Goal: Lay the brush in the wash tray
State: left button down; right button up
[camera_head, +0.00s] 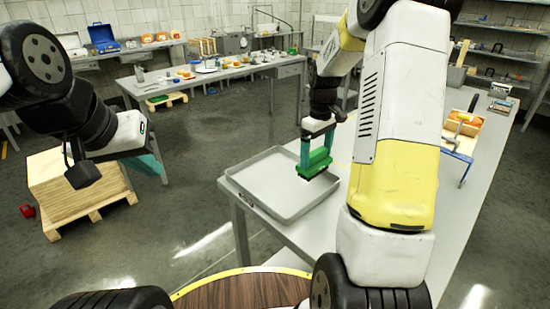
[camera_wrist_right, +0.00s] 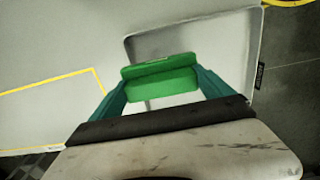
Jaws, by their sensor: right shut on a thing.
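A green block-shaped brush (camera_head: 314,164) is held between the teal fingers of my right gripper (camera_head: 317,152). In the right wrist view the brush (camera_wrist_right: 160,80) lies level across the fingertips. The wash tray (camera_head: 262,182) is a shallow grey tray on the near left end of the table, and its floor looks empty. In the head view the brush appears over the tray's right part. In the right wrist view it overlaps the tray's (camera_wrist_right: 225,48) edge. The exact gap below it is unclear. My left gripper (camera_head: 152,165) is off to the left, mostly hidden behind its wrist.
The grey table (camera_head: 405,262) runs right and back, with a wooden box (camera_head: 464,122) and a blue-handled tool (camera_head: 469,167) farther along. A pallet stack (camera_head: 68,190) stands on the floor at left. A second bench (camera_head: 215,72) stands at the back.

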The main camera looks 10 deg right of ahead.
jog(key=shift+w+a+f, duration=0.4)
jog(key=shift+a+f, duration=0.35)
jog(key=shift+a, duration=0.95)
jog(key=shift+w+a+f, duration=0.45)
jog(key=shift+a+f, duration=0.25)
jog(key=shift+a, duration=1)
jog(key=shift+w+a+f, duration=0.4)
jog(key=shift+a+f, duration=0.35)
jog(key=shift+a, duration=0.95)
jog(key=o, duration=1)
jog(key=shift+f, duration=0.15)
jog(key=shift+o, duration=0.2)
notch_tip(320, 180, up, 12)
jog(key=s+r+m+t+y, duration=0.1)
jog(key=s+r+m+t, duration=0.2)
jog(key=s+r, duration=0.8)
jog(key=s+a+f+m+t+y, duration=0.1)
jog(key=s+m+t, duration=0.2)
jog(key=s, duration=1.2)
jog(key=shift+s+f, duration=0.2)
jog(key=shift+s, duration=0.05)
